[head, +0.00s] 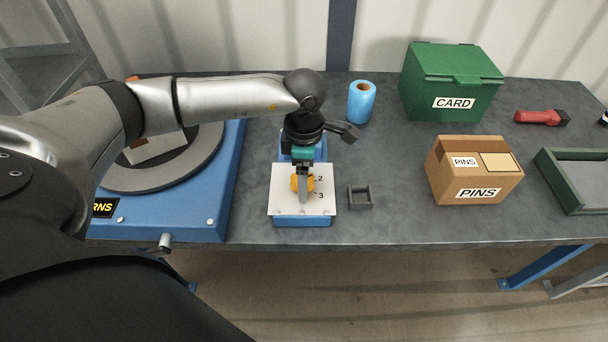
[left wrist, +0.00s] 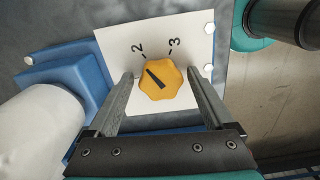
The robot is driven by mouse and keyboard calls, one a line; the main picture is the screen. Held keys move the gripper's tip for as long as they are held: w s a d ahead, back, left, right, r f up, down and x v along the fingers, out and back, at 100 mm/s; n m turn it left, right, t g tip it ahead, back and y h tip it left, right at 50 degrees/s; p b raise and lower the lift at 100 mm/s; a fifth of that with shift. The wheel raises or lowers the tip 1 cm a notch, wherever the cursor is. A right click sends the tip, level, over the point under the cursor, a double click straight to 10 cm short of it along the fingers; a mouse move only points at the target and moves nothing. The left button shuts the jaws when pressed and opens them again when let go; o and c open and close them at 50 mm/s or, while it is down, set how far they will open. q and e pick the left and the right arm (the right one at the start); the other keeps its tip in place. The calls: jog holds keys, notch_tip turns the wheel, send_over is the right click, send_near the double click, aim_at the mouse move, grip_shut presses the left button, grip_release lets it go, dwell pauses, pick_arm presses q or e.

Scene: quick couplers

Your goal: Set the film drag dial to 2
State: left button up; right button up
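The film drag dial (head: 309,184) is a yellow lobed knob on a white panel (head: 285,202) over a blue base. In the left wrist view the dial (left wrist: 171,84) has a dark pointer slanting up-left, roughly towards the 2 mark (left wrist: 138,48) and away from the 3 mark (left wrist: 174,42). My left gripper (head: 303,192) is over the panel from above. In the left wrist view its fingers (left wrist: 167,76) stand on either side of the dial, with a visible gap on both sides. In the head view the gripper partly hides the dial. My right gripper is not in view.
A blue turntable unit (head: 190,222) stands left of the panel under my arm. A light blue roll (head: 362,103) stands behind, and a small grey holder (head: 360,197) sits just right. A green CARD box (head: 450,80) and PINS carton (head: 470,172) stand further right.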

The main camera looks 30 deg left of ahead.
pick_arm(q)
jog(key=shift+o, duration=0.6)
notch_tip(320, 180, up, 15)
jog(key=p, duration=0.2)
dwell(0.4)
